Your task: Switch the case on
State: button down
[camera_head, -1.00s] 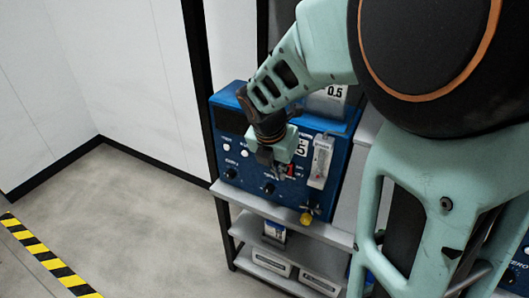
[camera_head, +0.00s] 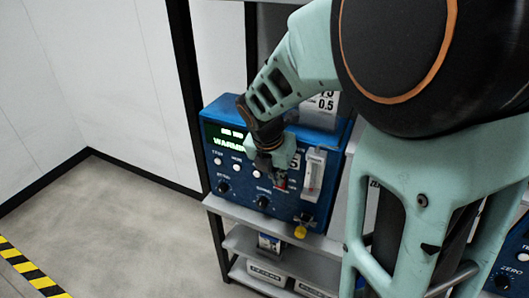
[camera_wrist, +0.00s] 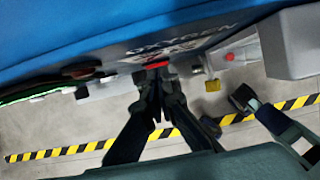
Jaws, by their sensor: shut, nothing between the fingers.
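The blue case (camera_head: 235,185) stands on a shelf, its front facing the room. Its display (camera_head: 228,141) is lit with green text that reads in part "WARMIN"; my gripper and wrist cover part of the panel to its right. My gripper (camera_head: 276,178) is shut and empty at the front panel, close to a small red part. In the wrist view the shut fingertips (camera_wrist: 157,78) are right by a red piece (camera_wrist: 155,65) below the "OXYGEN" lettering. I cannot tell whether they touch it.
The panel has white buttons (camera_head: 217,161), black knobs (camera_head: 223,186), a clear flow tube (camera_head: 314,172) and a yellow part (camera_head: 300,231) below. Lower shelves (camera_head: 262,244) hold boxes. Another blue unit (camera_head: 512,262) is at right. The floor (camera_head: 100,225) at left is clear.

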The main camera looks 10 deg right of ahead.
jog(key=shift+r, duration=0.1)
jog(key=shift+r+p, duration=0.7)
jog(key=shift+p, duration=0.25)
jog(key=shift+a, duration=0.15)
